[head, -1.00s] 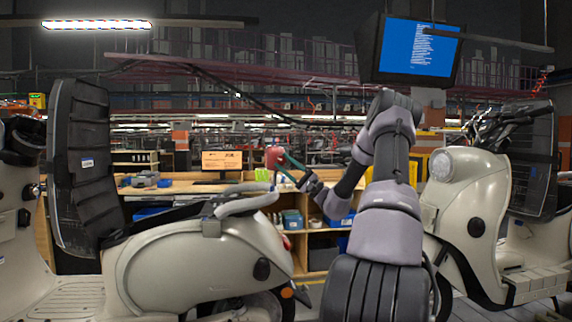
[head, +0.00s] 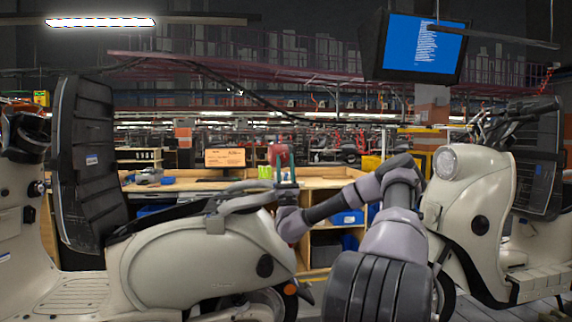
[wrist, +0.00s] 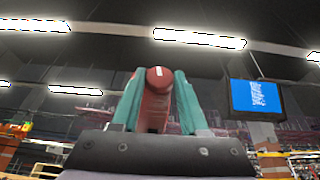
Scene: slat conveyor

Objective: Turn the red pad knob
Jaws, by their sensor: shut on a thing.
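The red pad knob (wrist: 157,98) shows in the wrist view as a rounded red piece with a white mark on its end. It lies between the two teal fingers of my gripper (wrist: 159,76), which are shut on it. In the head view my gripper (head: 285,160) points up, with the red knob (head: 279,151) small at its fingertips. The fingers partly hide the knob. I cannot see what, if anything, it is mounted on.
Pale scooters stand left (head: 200,255) and right (head: 470,200) of my arm. A wooden workbench (head: 340,184) with a monitor (head: 225,158) stands behind. A blue screen (head: 424,48) hangs at upper right. The space above the bench is fairly open.

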